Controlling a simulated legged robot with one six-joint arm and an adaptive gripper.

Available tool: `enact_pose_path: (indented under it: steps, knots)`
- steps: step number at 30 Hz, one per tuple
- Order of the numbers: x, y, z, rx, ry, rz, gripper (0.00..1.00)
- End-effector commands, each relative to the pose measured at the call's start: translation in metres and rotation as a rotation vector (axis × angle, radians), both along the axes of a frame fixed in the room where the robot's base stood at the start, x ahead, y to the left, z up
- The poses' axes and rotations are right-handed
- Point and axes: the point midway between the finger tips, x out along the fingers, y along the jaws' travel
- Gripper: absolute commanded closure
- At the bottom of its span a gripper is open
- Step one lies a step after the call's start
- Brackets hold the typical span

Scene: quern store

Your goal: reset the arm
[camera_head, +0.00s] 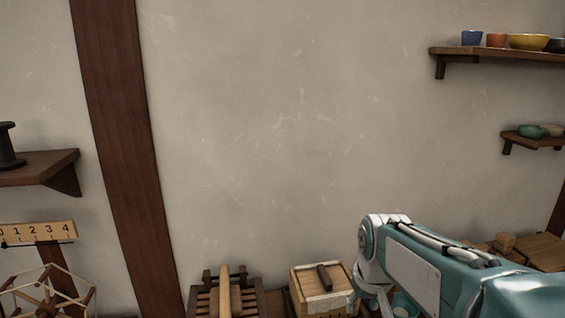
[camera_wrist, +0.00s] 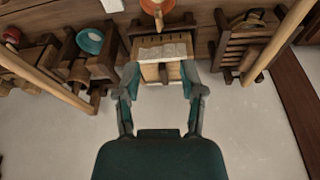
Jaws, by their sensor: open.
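My gripper (camera_wrist: 160,70) is in the wrist view with its two dark teal fingers spread apart and nothing held between them. A wooden box with a pale cloth or paper on its top (camera_wrist: 163,51) shows beyond and between the fingertips, apart from them as far as I can tell. In the head view my teal and white arm (camera_head: 430,262) reaches in from the lower right and bends downward at its elbow. The gripper's fingers cannot be made out there.
In the head view a lidded wooden box (camera_head: 310,288) and a slatted wooden rack (camera_head: 208,301) stand left of the arm. Shelves with bowls (camera_head: 528,42) are at upper right. A teal bowl (camera_wrist: 90,40) shows in the wrist view. The wall's middle is clear.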

Motion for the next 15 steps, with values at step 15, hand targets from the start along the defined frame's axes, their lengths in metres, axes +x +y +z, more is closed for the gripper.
enact_pose_path:
  steps: [15]
  knots:
    - [-0.117,-0.001,0.024,0.023,-0.171,-0.068,0.49]
